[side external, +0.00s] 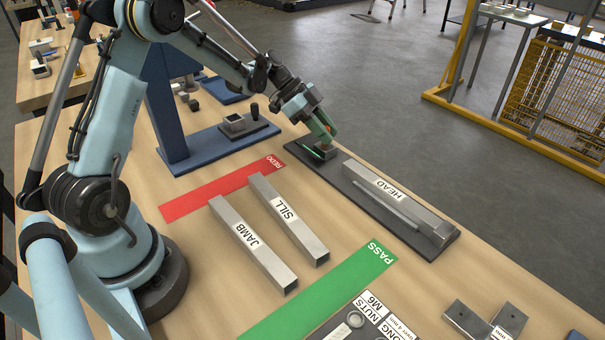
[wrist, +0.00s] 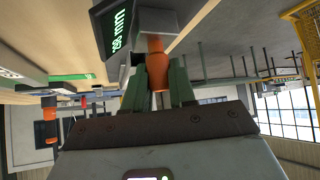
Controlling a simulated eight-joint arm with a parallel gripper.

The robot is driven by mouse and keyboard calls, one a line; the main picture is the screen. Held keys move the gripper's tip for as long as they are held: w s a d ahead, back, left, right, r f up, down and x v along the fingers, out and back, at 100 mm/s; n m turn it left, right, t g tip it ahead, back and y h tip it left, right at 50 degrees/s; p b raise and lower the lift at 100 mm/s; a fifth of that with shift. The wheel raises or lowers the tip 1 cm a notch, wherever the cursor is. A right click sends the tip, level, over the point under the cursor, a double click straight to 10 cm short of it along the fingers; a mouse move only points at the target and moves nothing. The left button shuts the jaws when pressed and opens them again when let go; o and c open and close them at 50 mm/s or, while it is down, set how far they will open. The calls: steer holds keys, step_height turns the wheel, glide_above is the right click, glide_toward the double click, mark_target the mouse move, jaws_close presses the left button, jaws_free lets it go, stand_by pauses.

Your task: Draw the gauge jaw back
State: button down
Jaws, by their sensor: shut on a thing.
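The gauge (side external: 358,198) is a long dark bed near the table's far right edge. The metal bar marked HEAD (side external: 385,185) lies along it. The gauge jaw (side external: 325,151) is a small block at the bed's upper left end, close to the bar's end; I cannot tell whether they touch. My gripper (side external: 325,133) is shut on the jaw's orange handle (wrist: 156,62), with a green finger on each side. The jaw's grey body (wrist: 158,22) shows beyond the handle in the wrist view, beside a dark display (wrist: 112,28) with a green millimetre reading.
Bars marked SILL (side external: 289,217) and JAMB (side external: 252,243) lie on the table between the red REDO strip (side external: 222,190) and green PASS strip (side external: 325,287). A blue stand (side external: 215,148) is behind. A labelled nut tray (side external: 365,323) and metal brackets (side external: 485,322) are in front.

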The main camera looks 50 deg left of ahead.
steer(key=shift+w+a, duration=0.1)
steer(key=shift+a, duration=0.25)
steer(key=c, duration=1)
jaws_free()
steer(key=shift+o, duration=0.2)
steer(key=v, duration=1.2)
steer(key=shift+d+r, duration=0.1)
